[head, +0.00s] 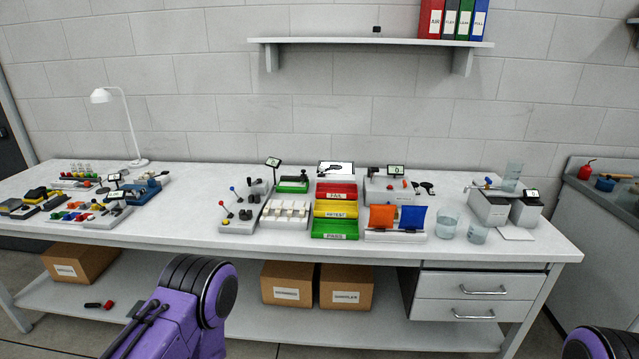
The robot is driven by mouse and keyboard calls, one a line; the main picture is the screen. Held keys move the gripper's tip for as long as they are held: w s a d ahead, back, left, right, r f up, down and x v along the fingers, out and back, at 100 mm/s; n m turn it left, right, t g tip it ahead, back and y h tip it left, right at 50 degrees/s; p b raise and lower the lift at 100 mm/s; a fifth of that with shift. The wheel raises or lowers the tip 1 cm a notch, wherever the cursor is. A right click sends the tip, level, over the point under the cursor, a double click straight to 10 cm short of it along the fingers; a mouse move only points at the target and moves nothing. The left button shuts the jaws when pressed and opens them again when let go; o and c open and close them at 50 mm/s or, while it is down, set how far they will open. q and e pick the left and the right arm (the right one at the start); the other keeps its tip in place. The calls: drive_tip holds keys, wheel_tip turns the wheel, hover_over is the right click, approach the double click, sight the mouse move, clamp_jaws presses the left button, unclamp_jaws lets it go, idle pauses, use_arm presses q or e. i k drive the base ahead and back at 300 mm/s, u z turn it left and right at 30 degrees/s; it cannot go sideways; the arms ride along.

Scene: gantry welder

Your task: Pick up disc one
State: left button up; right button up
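I cannot pick out disc one for certain on the white workbench (190,196); the small parts are too small to read from here. A white rack (286,213) with several slots and small pale and brown pieces stands near the bench's middle. To its right is a stack of trays: a red FAIL tray (336,192), a yellow RETEST tray (335,209) and a green PASS tray (334,229). Purple links of my arms show at the bottom left of centre and the bottom right corner. Neither gripper is in view.
A lever box (238,222) stands left of the rack. Orange (381,217) and blue (412,218) panels stand right of the trays, then clear beakers (448,222) and grey machines (489,206). A white lamp (125,120) stands behind. Bare bench lies left of the lever box.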

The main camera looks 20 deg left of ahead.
sight(333, 166)
drive_tip(key=z, duration=1.2)
drive_tip(key=i, duration=1.35)
drive_tip(key=u, duration=0.8)
